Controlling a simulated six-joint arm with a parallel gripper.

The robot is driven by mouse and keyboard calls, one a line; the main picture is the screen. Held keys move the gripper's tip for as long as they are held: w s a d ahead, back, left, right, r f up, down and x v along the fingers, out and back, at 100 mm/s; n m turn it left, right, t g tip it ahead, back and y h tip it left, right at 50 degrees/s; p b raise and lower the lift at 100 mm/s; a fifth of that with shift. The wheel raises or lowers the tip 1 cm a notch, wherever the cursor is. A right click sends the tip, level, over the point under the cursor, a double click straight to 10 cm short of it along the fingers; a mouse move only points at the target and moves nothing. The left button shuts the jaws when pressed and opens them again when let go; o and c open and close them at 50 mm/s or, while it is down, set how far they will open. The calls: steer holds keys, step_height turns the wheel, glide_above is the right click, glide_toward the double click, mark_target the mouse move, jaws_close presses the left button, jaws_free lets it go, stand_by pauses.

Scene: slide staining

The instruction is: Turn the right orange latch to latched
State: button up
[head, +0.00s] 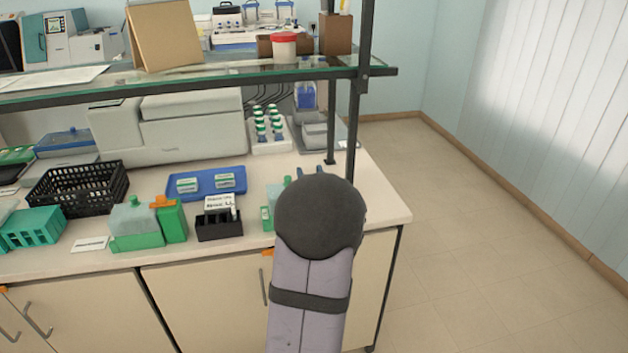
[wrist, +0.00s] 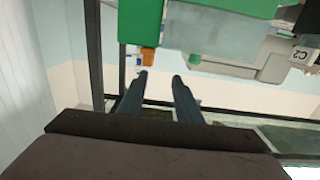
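In the wrist view, an orange latch (wrist: 148,58) sticks out from a green block (wrist: 139,20) beside a translucent box with a green edge (wrist: 215,35). My gripper (wrist: 161,77) is open and empty, its two blue fingers apart; the left fingertip is close to the orange latch, and I cannot tell whether they touch. In the head view, my arm hides most of this right-hand green unit (head: 266,218) and its latch. Another orange latch (head: 163,201) sits on top of the left-hand green unit (head: 172,222). The right latch's turned position is unclear.
A black slide holder (head: 219,226) and a blue tray (head: 206,194) stand left of my arm. A shelf post (head: 354,130) rises close behind my gripper, with a glass shelf (head: 240,75) above. The bench's right end (head: 395,210) is clear.

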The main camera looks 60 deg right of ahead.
steer(key=shift+s+d+f, duration=0.2)
steer(key=shift+s+d, duration=0.1)
steer(key=shift+s, duration=0.15)
steer(key=shift+s+d+f, duration=0.15)
steer(key=shift+s+d, duration=0.15)
steer(key=shift+s, duration=0.15)
steer(key=w+d+f+p, duration=0.1)
steer(key=w+d+f, duration=0.1)
steer(key=w+d, duration=0.3)
steer(key=shift+p, duration=0.3)
jaws_close()
